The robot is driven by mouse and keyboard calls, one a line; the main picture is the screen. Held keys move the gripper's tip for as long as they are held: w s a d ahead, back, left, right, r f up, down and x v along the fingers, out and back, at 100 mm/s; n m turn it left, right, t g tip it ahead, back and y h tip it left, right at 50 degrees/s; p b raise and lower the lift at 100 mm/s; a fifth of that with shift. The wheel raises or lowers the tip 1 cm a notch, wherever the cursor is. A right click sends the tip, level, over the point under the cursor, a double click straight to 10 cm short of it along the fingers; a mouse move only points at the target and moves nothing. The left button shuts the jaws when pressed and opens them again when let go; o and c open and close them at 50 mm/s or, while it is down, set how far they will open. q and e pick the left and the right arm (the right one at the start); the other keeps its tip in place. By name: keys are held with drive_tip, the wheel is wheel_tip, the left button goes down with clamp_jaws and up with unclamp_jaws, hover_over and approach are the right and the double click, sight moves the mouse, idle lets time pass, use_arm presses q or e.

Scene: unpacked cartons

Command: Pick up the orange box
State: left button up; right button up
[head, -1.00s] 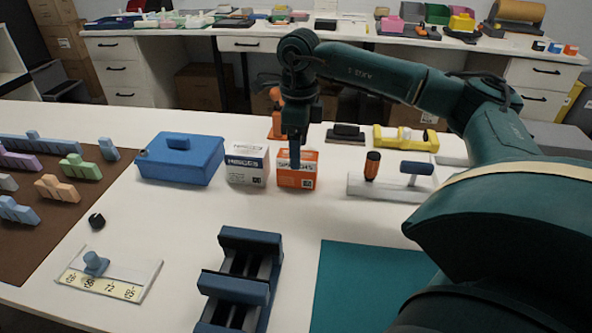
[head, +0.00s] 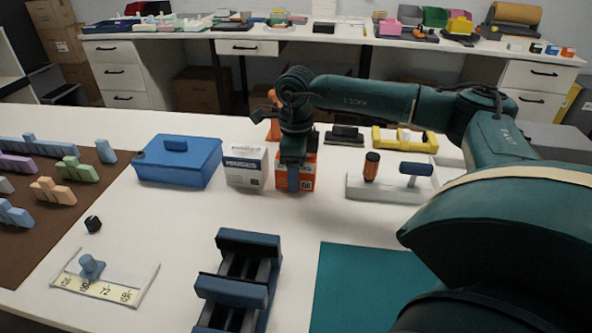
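The orange box (head: 309,175) stands upright on the white table, just right of a white box (head: 245,167). It is orange with a white label on its front. My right gripper (head: 293,184) points down at the orange box and covers much of its top and the left part of its front. One finger shows in front of the box; any other finger is hidden, so I cannot tell whether the gripper is open or touching. My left gripper is not in view.
A blue lidded box (head: 178,162) stands left of the white box. A white tool holder (head: 392,188) stands to the right. A blue vise (head: 238,285) and a teal mat (head: 362,285) lie in front. Bare table lies between the boxes and the vise.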

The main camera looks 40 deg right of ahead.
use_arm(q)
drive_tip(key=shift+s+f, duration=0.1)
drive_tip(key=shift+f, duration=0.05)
use_arm(e)
drive_tip(key=c, duration=0.8)
wheel_tip(320, 180, up, 9)
drive_tip(key=shift+r+p, duration=0.15)
drive_tip(key=shift+p, duration=0.5)
drive_tip(key=shift+r, duration=0.4)
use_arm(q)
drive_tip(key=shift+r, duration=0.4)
